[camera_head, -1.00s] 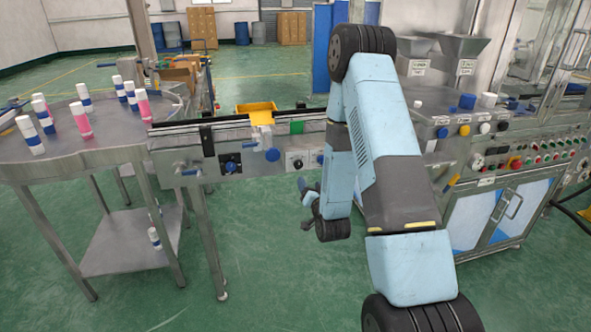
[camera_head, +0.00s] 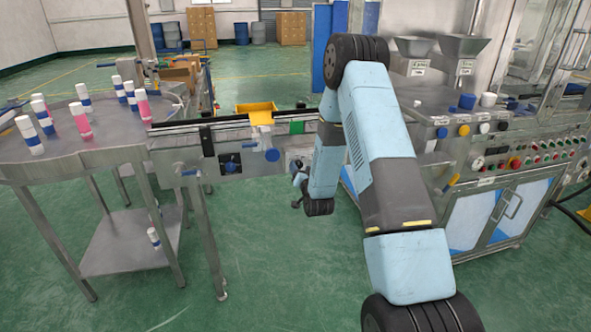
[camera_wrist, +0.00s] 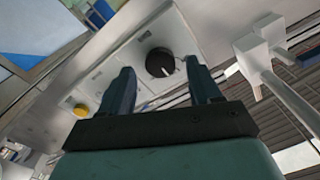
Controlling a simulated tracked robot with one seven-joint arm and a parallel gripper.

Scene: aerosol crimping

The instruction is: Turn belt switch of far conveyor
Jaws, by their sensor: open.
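My gripper (camera_head: 298,174) is at the front side of the conveyor (camera_head: 185,160). In the wrist view my gripper (camera_wrist: 162,82) has its two dark fingers apart with nothing between them. A black rotary knob (camera_wrist: 160,62) with a white pointer line sits on a pale plate just beyond the fingertips, nearer the right finger in the picture. The fingers do not appear closed on it. In the head view my gripper and wrist cover this part of the conveyor side. I cannot read a label that names the belt switch.
A yellow knob (camera_wrist: 81,110) shows in the wrist view. A round table (camera_head: 100,153) with several cans stands left. The machine cabinet (camera_head: 500,215) is right.

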